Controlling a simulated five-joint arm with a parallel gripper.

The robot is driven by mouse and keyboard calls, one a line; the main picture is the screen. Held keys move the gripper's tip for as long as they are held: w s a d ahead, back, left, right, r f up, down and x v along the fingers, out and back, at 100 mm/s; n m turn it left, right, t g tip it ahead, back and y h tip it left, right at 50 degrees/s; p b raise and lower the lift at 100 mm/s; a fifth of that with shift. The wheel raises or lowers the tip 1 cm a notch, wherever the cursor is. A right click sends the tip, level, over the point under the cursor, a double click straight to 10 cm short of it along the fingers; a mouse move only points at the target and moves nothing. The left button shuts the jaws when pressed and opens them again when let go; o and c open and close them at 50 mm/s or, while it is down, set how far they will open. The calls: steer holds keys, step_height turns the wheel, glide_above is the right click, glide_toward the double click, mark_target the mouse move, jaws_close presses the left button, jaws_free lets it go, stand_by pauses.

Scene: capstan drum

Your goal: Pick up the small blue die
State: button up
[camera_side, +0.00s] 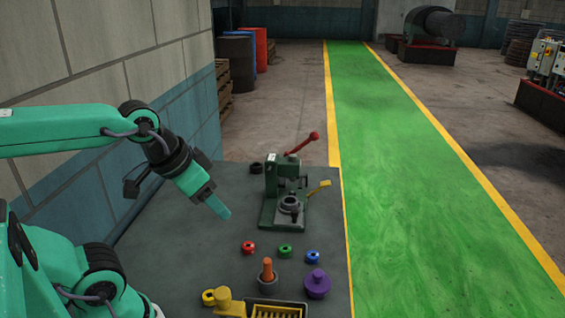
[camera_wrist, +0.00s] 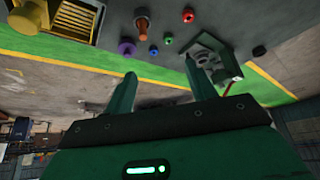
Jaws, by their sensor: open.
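The small blue die (camera_side: 312,257) sits on the grey table in the side view, right of a green one (camera_side: 285,251) and behind a purple knobbed piece (camera_side: 317,284). It shows as a small blue ring-like piece in the wrist view (camera_wrist: 153,50), beyond my fingers. My gripper (camera_side: 220,208) is held above the table, left of the die and apart from it, angled down to the right. In the wrist view my gripper (camera_wrist: 161,67) has its two green fingers spread with nothing between them.
A red piece (camera_side: 248,248), a yellow piece (camera_side: 209,298), an orange peg (camera_side: 267,271) and a yellow-slatted tray (camera_side: 278,311) are near the die. A green press (camera_side: 285,190) with a red lever stands behind. The table's right edge is close to the die.

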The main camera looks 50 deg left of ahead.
steer(key=n+g, duration=0.6)
steer(key=n, duration=0.5)
glide_above(312, 255)
step_height(312, 255, down, 16)
steer(key=shift+r, duration=0.1)
steer(key=shift+w+f, duration=0.1)
steer(key=shift+f, duration=0.25)
steer(key=shift+f, duration=0.1)
steer(key=shift+f, duration=1.2)
steer(key=shift+f, duration=0.1)
